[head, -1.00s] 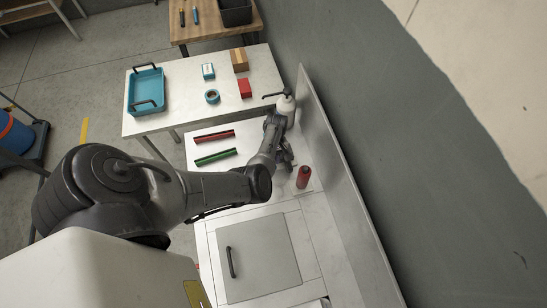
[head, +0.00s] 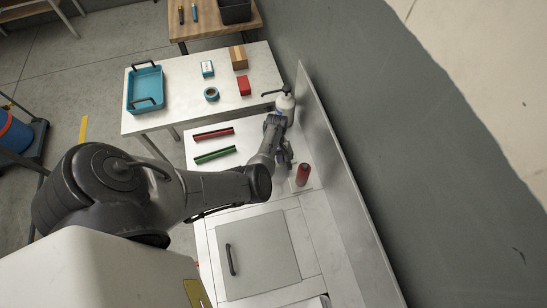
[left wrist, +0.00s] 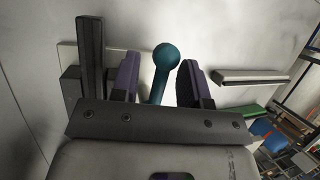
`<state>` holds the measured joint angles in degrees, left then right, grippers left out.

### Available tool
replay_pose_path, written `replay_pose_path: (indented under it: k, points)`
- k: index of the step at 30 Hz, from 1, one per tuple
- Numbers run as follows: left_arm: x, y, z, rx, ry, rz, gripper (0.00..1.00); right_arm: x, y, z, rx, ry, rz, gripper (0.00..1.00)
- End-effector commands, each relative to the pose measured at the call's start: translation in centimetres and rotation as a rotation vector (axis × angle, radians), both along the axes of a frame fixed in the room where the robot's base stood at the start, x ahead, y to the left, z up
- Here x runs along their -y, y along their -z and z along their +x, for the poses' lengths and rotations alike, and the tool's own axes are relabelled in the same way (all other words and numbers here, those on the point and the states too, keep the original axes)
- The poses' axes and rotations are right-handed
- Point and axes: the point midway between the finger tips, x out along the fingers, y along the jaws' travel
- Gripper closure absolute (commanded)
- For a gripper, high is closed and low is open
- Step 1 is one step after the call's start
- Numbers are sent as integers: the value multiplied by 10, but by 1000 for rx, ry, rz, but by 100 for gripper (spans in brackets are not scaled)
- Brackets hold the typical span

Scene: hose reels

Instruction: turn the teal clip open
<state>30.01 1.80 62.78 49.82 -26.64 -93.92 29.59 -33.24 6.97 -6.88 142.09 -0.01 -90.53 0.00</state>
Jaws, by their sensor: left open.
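The teal clip (left wrist: 164,70) shows in the left wrist view as a short teal rod with a round knob at its end. It stands between the two dark, purplish finger pads of my left gripper (left wrist: 157,74), with a visible gap to the pad on the right. The gap on the left is narrower. My left gripper (head: 284,160) is open, over the counter beside the red cylinder in the head view. The clip cannot be made out there, and its base is hidden in the wrist view. My right gripper is not in view.
A red cylinder (head: 303,174) stands close to my left gripper, near the upright back panel (head: 345,180). A white bottle (head: 285,104) stands behind the wrist. Red (head: 213,134) and green (head: 215,156) bars lie to the left. A grey panel with a handle (head: 262,255) lies nearer.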

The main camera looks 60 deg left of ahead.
Motion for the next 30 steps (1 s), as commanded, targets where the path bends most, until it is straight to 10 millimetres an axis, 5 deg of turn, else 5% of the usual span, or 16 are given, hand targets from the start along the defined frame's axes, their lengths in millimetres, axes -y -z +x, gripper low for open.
replay_pose_path:
  k: [5,21,30]
  points:
    - [-6,-13,5,2,-1,4,59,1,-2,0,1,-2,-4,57]
    - [-36,-100,30,-1,0,-1,59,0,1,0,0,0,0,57]
    - [-43,-121,35,-2,2,-3,59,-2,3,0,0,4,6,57]
